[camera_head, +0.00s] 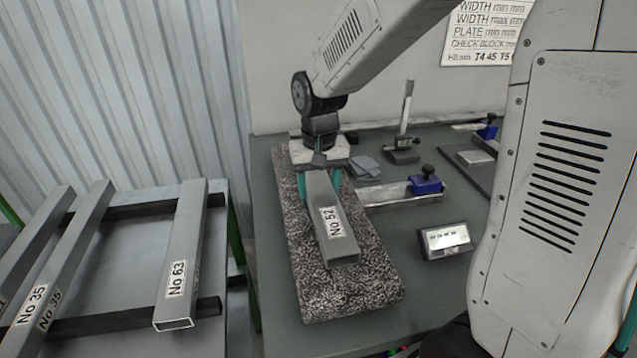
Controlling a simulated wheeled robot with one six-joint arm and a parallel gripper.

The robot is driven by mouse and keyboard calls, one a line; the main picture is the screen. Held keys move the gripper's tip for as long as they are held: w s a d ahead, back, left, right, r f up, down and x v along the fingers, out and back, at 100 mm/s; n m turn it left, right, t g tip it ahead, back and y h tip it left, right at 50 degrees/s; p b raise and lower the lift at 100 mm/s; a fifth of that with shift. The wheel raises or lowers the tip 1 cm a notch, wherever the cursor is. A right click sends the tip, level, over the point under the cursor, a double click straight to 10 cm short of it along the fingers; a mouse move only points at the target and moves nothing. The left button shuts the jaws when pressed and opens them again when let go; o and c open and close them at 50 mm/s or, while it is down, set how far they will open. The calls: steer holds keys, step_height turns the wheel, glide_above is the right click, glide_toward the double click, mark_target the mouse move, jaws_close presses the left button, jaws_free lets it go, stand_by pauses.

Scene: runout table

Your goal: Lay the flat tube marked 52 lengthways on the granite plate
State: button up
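The flat grey tube marked 52 (328,222) is over the speckled granite plate (375,285), its long side running roughly along the plate. Its label faces up and its near end points toward me. I cannot tell whether it touches the plate or hangs slightly above it. My gripper (319,180) is at the tube's far end, with a teal finger on each side of it. The fingers appear closed against the tube's sides. The tube's far end is partly hidden under the gripper.
Tubes marked 35 (60,255) and 63 (186,250) lie on dark bars at the left, across a gap. Right of the plate are a blue-headed caliper (425,184), a small display (446,240), a height stand (403,150) and grey cloth-like pieces (364,167).

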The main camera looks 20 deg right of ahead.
steer(key=o, duration=0.4)
steer(key=shift+o, duration=0.2)
steer(key=shift+r, duration=3.95)
